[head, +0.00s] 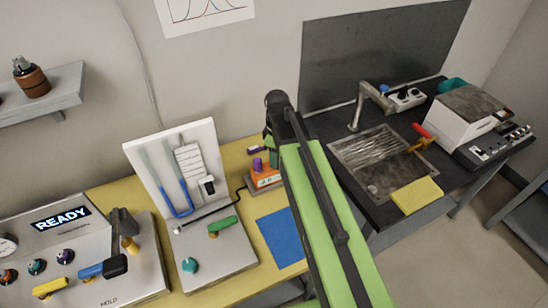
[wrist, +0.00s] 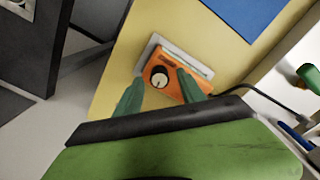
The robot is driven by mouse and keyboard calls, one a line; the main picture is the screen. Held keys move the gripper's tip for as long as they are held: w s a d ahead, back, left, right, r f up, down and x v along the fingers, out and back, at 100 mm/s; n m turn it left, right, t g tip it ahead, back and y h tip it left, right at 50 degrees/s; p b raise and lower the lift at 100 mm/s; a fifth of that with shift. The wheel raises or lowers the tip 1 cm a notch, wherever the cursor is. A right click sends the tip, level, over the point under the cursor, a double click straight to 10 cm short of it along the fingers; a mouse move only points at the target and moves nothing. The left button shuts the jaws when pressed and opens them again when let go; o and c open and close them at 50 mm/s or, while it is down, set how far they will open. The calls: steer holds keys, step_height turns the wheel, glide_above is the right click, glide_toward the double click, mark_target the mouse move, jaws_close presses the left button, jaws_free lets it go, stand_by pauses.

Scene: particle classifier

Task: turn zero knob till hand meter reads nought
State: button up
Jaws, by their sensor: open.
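The orange hand meter (head: 265,179) rests on a grey tray on the yellow bench, beside my arm in the head view. In the wrist view the meter (wrist: 171,81) lies tilted, with a round black-rimmed dial or knob with a white face (wrist: 159,77); I cannot tell which, nor read it. A small purple piece (head: 257,164) shows by the meter in the head view; I cannot tell if it is the zero knob. My gripper (wrist: 159,76) is open, its green fingers apart on either side of the round piece; contact is unclear.
A white-backed stand with a blue U-tube (head: 180,192) and a console showing READY (head: 62,217) stand left. A blue mat (head: 281,238) lies in front of the meter. A sink (head: 372,160) and white machine (head: 470,115) are right. A dark cable runs from the meter.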

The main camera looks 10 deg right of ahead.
step_height(320, 180, up, 17)
steer(key=p, duration=1.7)
steer(key=shift+r, duration=0.2)
steer(key=shift+m, duration=0.6)
step_height(320, 180, down, 18)
steer(key=b, duration=1.8)
steer(key=shift+s+d, duration=0.1)
steer(key=shift+d, duration=0.05)
steer(key=shift+r, duration=0.1)
jaws_close()
